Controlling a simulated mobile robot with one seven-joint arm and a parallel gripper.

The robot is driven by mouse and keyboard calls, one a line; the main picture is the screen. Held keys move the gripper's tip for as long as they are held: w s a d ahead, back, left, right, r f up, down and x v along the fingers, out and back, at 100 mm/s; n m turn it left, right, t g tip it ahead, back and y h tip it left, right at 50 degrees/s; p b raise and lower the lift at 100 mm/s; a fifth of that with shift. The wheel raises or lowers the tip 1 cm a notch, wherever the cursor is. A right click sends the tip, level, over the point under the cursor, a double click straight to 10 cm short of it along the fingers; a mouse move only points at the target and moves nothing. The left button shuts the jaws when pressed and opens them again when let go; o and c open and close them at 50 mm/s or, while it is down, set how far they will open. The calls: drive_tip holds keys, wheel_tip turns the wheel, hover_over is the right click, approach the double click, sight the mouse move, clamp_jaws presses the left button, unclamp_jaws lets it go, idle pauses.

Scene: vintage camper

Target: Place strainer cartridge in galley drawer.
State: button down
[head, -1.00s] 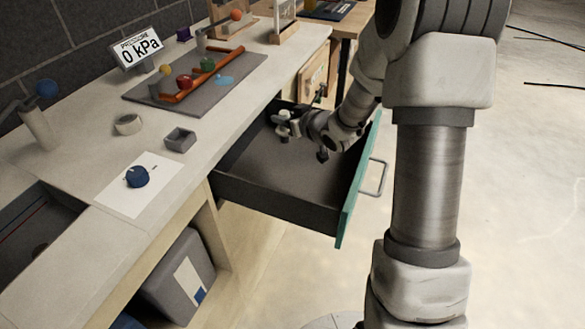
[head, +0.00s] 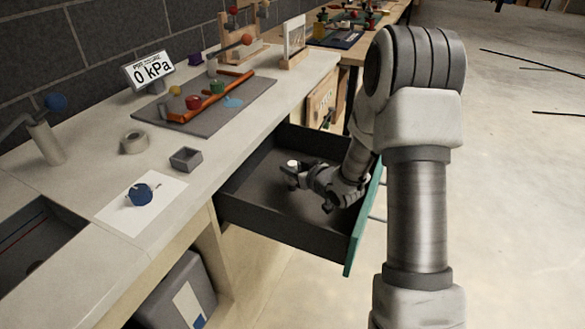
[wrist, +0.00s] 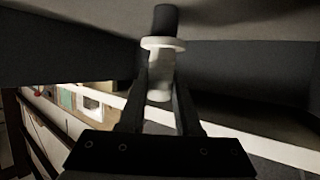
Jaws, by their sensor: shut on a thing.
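The strainer cartridge (wrist: 160,72) is a pale cylinder with a white flange and a dark end. My gripper (wrist: 160,95) is shut on it in the wrist view, one finger on each side. In the head view only the cartridge's white top (head: 292,163) shows, at the tip of my gripper (head: 290,176). The galley drawer (head: 285,238) is pulled open, with dark walls and a teal front. My gripper and the cartridge are inside the drawer's outline, low near its floor. I cannot tell whether the cartridge touches the floor.
The drawer floor around my gripper looks empty. A grey bin (head: 175,295) stands below.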

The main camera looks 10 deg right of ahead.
drive_tip(key=c, duration=0.6)
unclamp_jaws()
drive_tip(key=shift+f, duration=0.1)
drive_tip(key=shift+r+p, duration=0.3)
drive_tip(key=shift+p, duration=0.05)
drive_tip(key=p+v, duration=0.1)
drive_tip(key=v, duration=0.6)
drive_tip(key=shift+s, duration=0.2)
drive_tip(key=shift+d, duration=0.1)
